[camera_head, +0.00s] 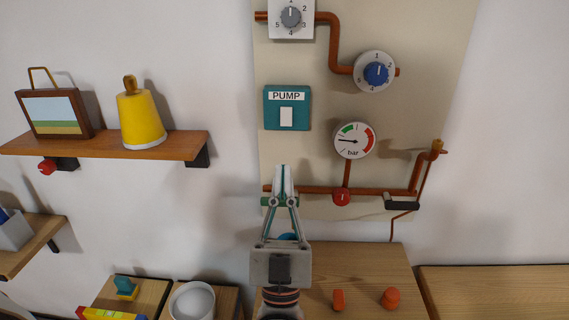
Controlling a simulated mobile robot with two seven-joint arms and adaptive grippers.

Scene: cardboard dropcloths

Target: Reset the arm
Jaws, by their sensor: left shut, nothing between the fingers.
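My left gripper (284,180) shows at the lower middle of the head view, pointing up toward the wall panel. Its fingers are together and nothing shows between them. The fingertips appear in front of the copper pipe (313,189) low on the panel, left of the red knob (341,197); I cannot tell whether they touch it. The gripper and wrist hide part of the wooden surface below. My right gripper is not in view.
The panel (327,107) carries a PUMP switch (287,108), a bar gauge (353,140) and two dials. A shelf (110,146) at left holds a yellow bell-like object (140,118) and a framed picture (56,112). Orange pieces (390,298) and a white bowl (192,301) stand below.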

